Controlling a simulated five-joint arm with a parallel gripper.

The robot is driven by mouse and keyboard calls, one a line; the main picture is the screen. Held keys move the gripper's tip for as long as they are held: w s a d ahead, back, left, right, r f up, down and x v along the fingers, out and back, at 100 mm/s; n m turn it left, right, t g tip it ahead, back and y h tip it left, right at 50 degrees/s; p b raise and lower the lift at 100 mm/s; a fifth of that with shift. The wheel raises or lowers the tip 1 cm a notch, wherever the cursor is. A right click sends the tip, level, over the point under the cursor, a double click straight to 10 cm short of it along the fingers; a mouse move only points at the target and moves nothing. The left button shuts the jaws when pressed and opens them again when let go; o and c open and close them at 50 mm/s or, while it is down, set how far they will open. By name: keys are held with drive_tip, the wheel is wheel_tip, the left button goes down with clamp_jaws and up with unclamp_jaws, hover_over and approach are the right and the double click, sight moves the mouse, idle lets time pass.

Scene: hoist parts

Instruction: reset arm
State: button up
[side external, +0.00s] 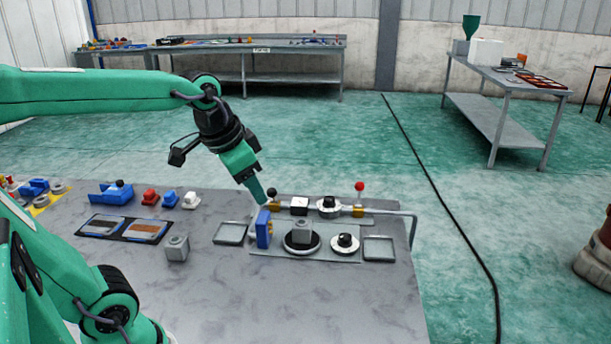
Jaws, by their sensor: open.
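My gripper (262,198) points down and to the right over the grey work table, at the end of the green arm. Its tips are small here and end just above an upright blue part (264,228). I cannot tell whether they touch it. The blue part stands at the left end of a grey fixture plate (335,256). A grey block (302,230) sits on a round black base on that plate, with a black and white round part (345,242) to its right.
Shallow grey trays (230,242) flank the plate. A red-knobbed lever (360,188) and a bent pipe (413,232) stand behind and right. A loose grey block (177,250), blue and red parts (150,196) and a dark two-part tray (122,239) lie left. The table's front right is clear.

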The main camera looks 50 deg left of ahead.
drive_tip(key=s+d+f+n+t, duration=0.1)
drive_tip(key=s+d+f, duration=0.2)
drive_tip(key=s, duration=0.3)
drive_tip(key=shift+s+f+n, duration=0.15)
drive_tip(key=shift+s+n, duration=0.1)
drive_tip(key=shift+n, duration=0.15)
